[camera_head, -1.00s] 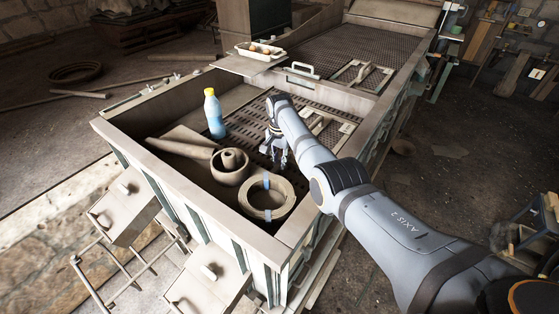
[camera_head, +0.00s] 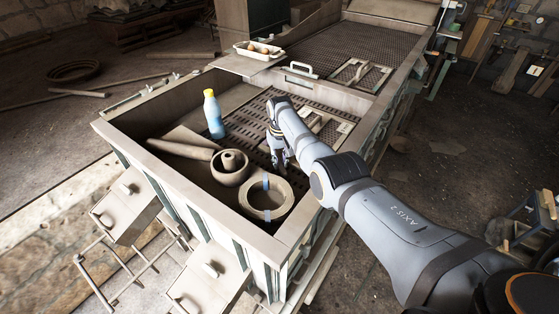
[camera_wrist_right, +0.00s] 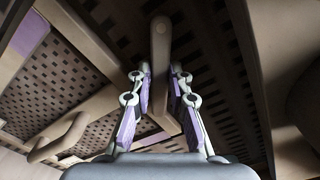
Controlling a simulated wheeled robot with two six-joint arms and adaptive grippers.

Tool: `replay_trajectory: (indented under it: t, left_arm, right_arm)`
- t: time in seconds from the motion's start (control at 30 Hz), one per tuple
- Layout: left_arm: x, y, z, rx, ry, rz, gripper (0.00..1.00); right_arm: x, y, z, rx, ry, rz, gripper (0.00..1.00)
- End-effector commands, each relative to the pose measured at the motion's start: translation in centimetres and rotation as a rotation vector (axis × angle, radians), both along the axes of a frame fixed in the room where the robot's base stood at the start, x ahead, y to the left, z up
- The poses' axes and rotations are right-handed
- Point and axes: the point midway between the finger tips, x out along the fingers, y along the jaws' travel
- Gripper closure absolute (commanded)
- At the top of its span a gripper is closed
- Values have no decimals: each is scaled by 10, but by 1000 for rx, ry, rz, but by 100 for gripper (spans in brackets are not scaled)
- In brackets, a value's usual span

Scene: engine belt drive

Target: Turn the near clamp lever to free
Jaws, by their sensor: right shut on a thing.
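My right gripper (camera_head: 281,160) reaches down into the near bay of the long metal housing, over its slotted floor. In the right wrist view, its two fingers (camera_wrist_right: 160,95) are shut on the near clamp lever (camera_wrist_right: 160,40), a brown bar with a rounded end that runs between the pads. In the head view, the gripper and arm hide the lever, so its angle there cannot be told. My left gripper is not in view.
A coiled belt ring (camera_head: 267,212) and a round pot (camera_head: 229,178) lie in front of the gripper. A blue bottle with a yellow cap (camera_head: 213,115) stands to the left. The bay's wall (camera_head: 185,178) encloses them. A white tray (camera_head: 258,51) sits farther back.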

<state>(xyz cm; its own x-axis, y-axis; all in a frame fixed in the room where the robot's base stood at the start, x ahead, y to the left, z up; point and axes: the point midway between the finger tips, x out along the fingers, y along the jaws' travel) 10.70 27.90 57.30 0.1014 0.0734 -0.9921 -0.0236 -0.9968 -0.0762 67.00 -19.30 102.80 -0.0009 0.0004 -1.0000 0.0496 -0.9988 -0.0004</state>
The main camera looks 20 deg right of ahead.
Motion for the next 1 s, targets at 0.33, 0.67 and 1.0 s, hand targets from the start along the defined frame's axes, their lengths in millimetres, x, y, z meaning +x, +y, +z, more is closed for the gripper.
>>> replay_trajectory:
  t: [0.33, 0.67, 1.0]
  left_arm:
    - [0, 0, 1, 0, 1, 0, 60]
    - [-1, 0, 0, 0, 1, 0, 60]
    - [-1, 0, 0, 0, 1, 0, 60]
  right_arm:
    - [1, -2, 1, -1, -2, 309, 100]
    - [2, -3, 1, 0, -2, 513, 100]
    - [2, -4, 1, 0, -2, 596, 100]
